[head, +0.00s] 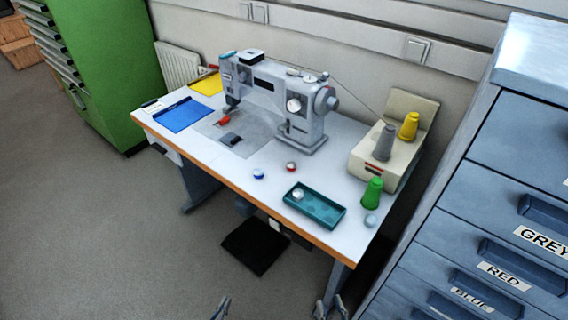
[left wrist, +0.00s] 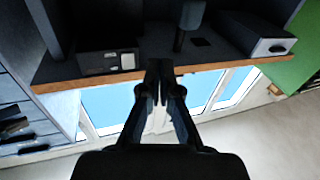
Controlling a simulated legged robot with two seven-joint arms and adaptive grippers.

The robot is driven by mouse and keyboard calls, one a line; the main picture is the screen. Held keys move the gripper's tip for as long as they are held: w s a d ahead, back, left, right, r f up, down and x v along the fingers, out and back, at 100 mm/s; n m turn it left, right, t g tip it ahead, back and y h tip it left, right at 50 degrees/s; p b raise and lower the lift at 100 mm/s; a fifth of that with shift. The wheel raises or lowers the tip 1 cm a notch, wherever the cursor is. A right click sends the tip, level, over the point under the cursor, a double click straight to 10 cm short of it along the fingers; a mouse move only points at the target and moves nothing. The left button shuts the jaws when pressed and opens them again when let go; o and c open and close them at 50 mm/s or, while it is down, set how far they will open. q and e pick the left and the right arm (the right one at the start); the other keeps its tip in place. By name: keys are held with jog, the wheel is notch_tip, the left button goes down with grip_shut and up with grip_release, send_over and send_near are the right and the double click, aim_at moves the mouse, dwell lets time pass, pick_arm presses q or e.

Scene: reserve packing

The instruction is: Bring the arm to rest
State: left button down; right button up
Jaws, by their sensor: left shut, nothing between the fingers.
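My left gripper (head: 220,307) is at the bottom edge of the head view, low in front of the sewing table (head: 215,164). In the left wrist view its two fingers (left wrist: 161,82) are together with nothing between them. My right gripper (head: 331,306) is at the bottom edge of the head view, near the table's front right leg. Its fingertips stand apart and nothing shows between them. Most of both arms is out of the head view.
On the table stand a sewing machine (head: 270,95), a teal tray (head: 322,210), a green cone (head: 372,193) and a thread stand (head: 362,155). Labelled blue drawers (head: 450,240) rise at the right. A green cabinet (head: 100,60) stands at the back left. Floor is clear at the left.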

jog(key=s+d+f+g+h+p, duration=0.1)
jog(key=s+f+g+h+p, duration=0.15)
jog(key=f+g+p, duration=0.4)
jog(key=s+d+f+g+h+p, duration=0.1)
jog(key=s+d+f+g+p, duration=0.15)
jog(key=f, duration=0.65)
pick_arm(q)
jog(key=s+a+f+g+y+p, duration=0.1)
jog(key=s+f+g+y+p, duration=0.2)
jog(key=s+g, duration=0.5)
jog(key=s+a+f+n+g+y+p, duration=0.1)
jog(key=s+f+g+y+p, duration=0.2)
jog(key=s, duration=2.3)
jog(key=f+g+p, duration=0.1)
jog(key=f+g, duration=0.1)
jog(key=g, duration=0.3)
jog(key=shift+s, duration=0.2)
pick_arm(e)
jog(key=s+d+f+g, duration=0.2)
jog(key=s+f+g, duration=0.1)
jog(key=s, duration=0.4)
jog(key=s+d+f+g+h, duration=0.1)
jog(key=s+f+g, duration=0.2)
jog(key=s, duration=0.5)
jog(key=s+d+f+g+h, duration=0.1)
jog(key=s+d+f+g, duration=0.1)
jog(key=s+f+g, duration=0.2)
jog(key=s+f, duration=0.1)
jog(key=s, duration=0.2)
jog(key=shift+s+d+f, duration=0.3)
